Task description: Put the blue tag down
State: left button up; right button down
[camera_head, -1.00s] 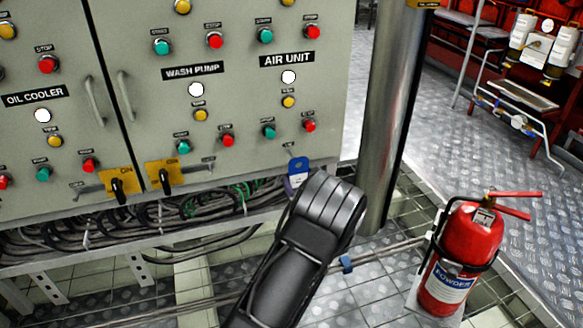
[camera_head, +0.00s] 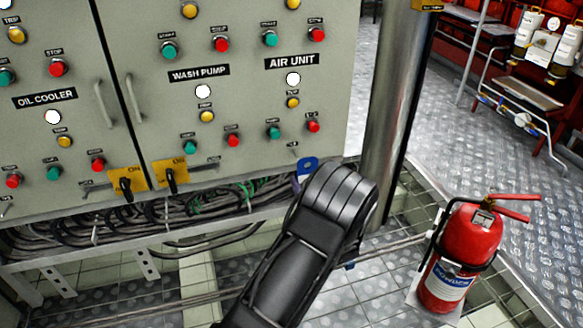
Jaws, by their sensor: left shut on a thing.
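The blue tag (camera_head: 307,166) shows at the lower right corner of the grey control cabinet, just beyond my left gripper. Only its blue top with a hole and a thin strip of its left side show; the rest is hidden behind my black arm. My left gripper (camera_head: 335,190) is seen from behind and reaches up from the bottom of the view. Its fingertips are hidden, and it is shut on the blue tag. My right gripper is not in view.
The grey cabinet (camera_head: 235,105) has buttons and two yellow-plated switches. Loose cables (camera_head: 100,232) run below it. A steel pole (camera_head: 398,110) stands right of the gripper. A red fire extinguisher (camera_head: 465,255) stands on the floor at the lower right.

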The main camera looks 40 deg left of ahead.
pick_arm(q)
jog(key=s+d+r+m+t+h, duration=0.1)
jog(key=d+r+m+t+h, duration=0.2)
jog(key=d+r, duration=0.4)
jog(key=s+d+r+m+t+h, duration=0.1)
jog(key=d+r+m+t+h, duration=0.2)
jog(key=d, duration=1.4)
notch_tip(320, 180, up, 4)
jog(key=m+h, duration=0.1)
jog(key=h, duration=0.2)
jog(key=shift+s+d+r+m+t+h, duration=0.15)
jog(key=shift+s+m+t+h, duration=0.15)
jog(key=shift+t, duration=0.1)
